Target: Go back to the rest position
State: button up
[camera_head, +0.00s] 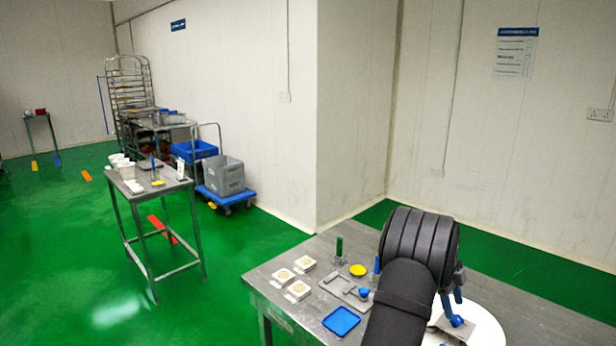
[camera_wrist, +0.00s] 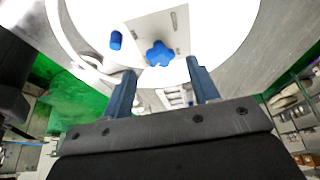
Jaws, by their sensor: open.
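My gripper (camera_wrist: 162,92) shows in the wrist view with its two blue fingers apart and nothing between them. In the head view its fingers (camera_head: 454,298) are partly hidden behind my black arm, at the right of the metal table. A blue star-shaped knob (camera_wrist: 160,54) on a pale plate lies just beyond the fingertips, apart from them. The knob also shows in the head view (camera_head: 457,321). A round white disc (camera_head: 487,326) lies beneath the plate.
The metal table (camera_head: 272,282) carries white square boxes (camera_head: 283,275), a grey tray (camera_head: 340,287), a yellow round dish (camera_head: 357,270), a green-handled tool (camera_head: 339,246) and a blue square tray (camera_head: 341,321). A wall stands behind. Open green floor lies to the left.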

aim_at(456, 318)
jog(key=v, duration=1.4)
jog(key=x, duration=1.7)
jog(key=shift+s+f, duration=0.1)
jog(key=shift+f, duration=0.05)
jog(key=shift+a+n+t+h, duration=0.1)
jog(key=shift+n+t+h, duration=0.2)
jog(key=shift+n, duration=0.7)
jog(key=n, duration=0.2)
jog(key=n+t, duration=0.1)
jog(key=n, duration=0.1)
jog(key=shift+s+t, duration=0.2)
jog(key=shift+t, duration=0.1)
jog(key=shift+v, duration=1)
